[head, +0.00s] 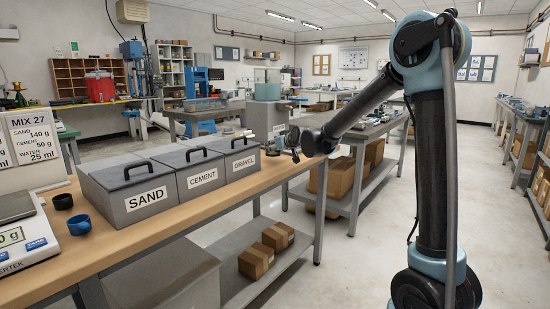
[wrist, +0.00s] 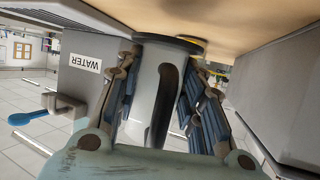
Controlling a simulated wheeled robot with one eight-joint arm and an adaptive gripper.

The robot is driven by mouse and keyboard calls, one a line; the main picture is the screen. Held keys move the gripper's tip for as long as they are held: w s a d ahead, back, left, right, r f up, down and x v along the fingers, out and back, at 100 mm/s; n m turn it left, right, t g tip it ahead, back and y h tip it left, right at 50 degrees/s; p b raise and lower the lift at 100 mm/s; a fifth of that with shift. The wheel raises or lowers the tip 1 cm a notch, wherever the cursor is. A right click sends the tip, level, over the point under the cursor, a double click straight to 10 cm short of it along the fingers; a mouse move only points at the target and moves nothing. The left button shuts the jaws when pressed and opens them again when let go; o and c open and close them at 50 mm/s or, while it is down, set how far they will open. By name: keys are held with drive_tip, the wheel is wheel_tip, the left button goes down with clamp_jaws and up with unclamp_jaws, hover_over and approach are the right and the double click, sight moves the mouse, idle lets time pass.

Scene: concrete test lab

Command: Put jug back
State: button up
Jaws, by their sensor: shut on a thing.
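The jug (wrist: 143,85) is pale grey with a dark handle (wrist: 165,105). It fills the middle of the wrist view, which is upside down. My gripper (wrist: 168,75) is shut on it, with a finger on each side. The jug's dark-edged far end is close to the wooden bench top (wrist: 245,22); I cannot tell if they touch. In the head view my gripper (head: 286,143) is at the bench's far end, beyond the gravel bin, and the jug cannot be made out clearly.
A grey tank labelled WATER (wrist: 82,72), with a blue-handled tap (wrist: 40,114), stands beside the jug. Grey bins for sand (head: 140,197), cement (head: 200,178) and gravel (head: 242,164) line the bench. A scale (head: 28,235) and blue cup (head: 79,225) are nearer.

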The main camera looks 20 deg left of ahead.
sight(276, 154)
drive_tip(key=shift+f, duration=1.85)
drive_tip(key=o, duration=1.2)
drive_tip(key=v, duration=1.2)
drive_tip(key=shift+d, duration=0.1)
